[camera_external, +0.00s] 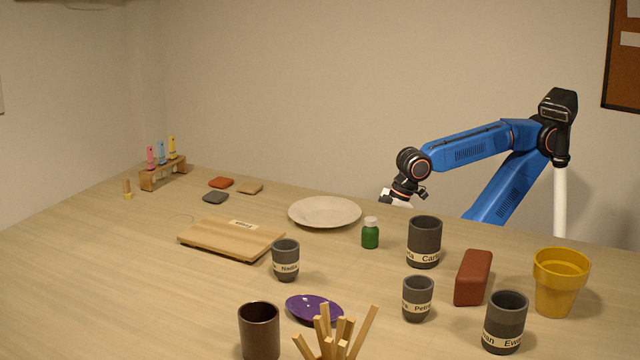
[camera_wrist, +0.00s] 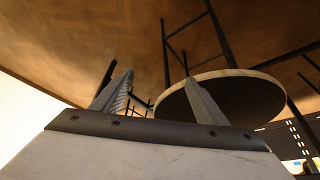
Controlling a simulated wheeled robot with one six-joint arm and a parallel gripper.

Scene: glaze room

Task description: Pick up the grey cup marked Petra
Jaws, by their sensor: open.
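The grey cup marked Petra (camera_external: 417,298) stands upright on the table, right of the purple saucer and left of the red-brown block. Its label band faces the external camera. My gripper (camera_external: 396,198) is at the far side of the table, behind and well apart from the cup. In the wrist view my gripper's two fingers (camera_wrist: 160,95) are spread with nothing between them. That view shows a wooden floor and a round stool, and no cup.
Grey cups marked Carl-something (camera_external: 425,242), Nadia (camera_external: 286,260) and Ewan (camera_external: 504,323) stand around it. A red-brown block (camera_external: 473,277), yellow pot (camera_external: 560,281), green bottle (camera_external: 370,233), purple saucer (camera_external: 315,309) and wooden sticks (camera_external: 335,338) are near. A white plate (camera_external: 324,211) lies behind.

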